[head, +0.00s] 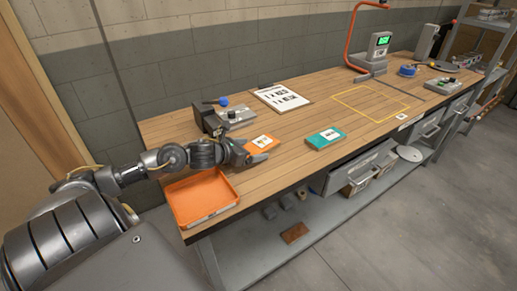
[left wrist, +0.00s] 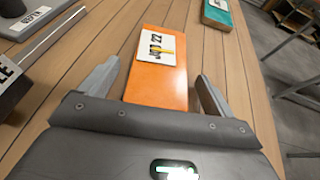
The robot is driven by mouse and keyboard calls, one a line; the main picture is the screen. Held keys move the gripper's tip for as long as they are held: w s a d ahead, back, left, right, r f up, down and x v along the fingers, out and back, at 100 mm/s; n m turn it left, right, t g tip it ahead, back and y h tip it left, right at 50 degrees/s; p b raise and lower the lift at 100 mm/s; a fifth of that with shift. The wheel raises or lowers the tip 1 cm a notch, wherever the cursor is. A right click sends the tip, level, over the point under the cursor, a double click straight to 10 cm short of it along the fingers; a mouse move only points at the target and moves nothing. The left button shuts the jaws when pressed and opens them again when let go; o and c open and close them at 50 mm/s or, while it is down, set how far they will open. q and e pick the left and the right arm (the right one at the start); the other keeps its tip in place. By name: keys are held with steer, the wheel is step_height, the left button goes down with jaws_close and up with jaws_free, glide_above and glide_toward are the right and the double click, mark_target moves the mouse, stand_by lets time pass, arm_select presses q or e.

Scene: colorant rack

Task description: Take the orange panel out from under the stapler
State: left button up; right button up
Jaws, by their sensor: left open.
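The orange panel (head: 262,141), with a white printed label on top, lies flat on the wooden workbench. My left gripper (head: 250,153) is open beside its near-left end. In the left wrist view, the orange panel (left wrist: 157,75) lies lengthwise between and beyond the open fingers of the left gripper (left wrist: 157,88). I see nothing resting on the visible part of the panel, and I cannot clearly make out a stapler. My right gripper is not in view.
An orange tray (head: 204,215) sits at the bench's near-left edge. A teal panel (head: 326,138) lies to the right. Grey devices (head: 237,116) stand behind my gripper. A printed sheet (head: 281,98) lies farther back. A yellow outlined area (head: 372,106) is bare.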

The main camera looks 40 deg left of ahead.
mark_target(250, 150)
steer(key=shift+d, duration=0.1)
arm_select(q)
steer(key=c, duration=1.2)
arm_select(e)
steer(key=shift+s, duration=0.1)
arm_select(q)
steer(key=shift+r, duration=0.1)
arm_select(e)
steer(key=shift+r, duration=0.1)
arm_select(q)
steer(key=shift+r+p, duration=0.45)
steer(key=shift+r, duration=0.15)
step_height(250, 150, up, 2)
steer(key=shift+r+p, duration=0.1)
steer(key=shift+p, duration=0.5)
steer(key=s+d+r+p, duration=0.6)
steer(key=d+r, duration=0.3)
steer(key=d, duration=0.3)
steer(key=shift+s+d+r, duration=0.15)
steer(key=shift+s+d, duration=0.05)
steer(key=shift+d, duration=0.1)
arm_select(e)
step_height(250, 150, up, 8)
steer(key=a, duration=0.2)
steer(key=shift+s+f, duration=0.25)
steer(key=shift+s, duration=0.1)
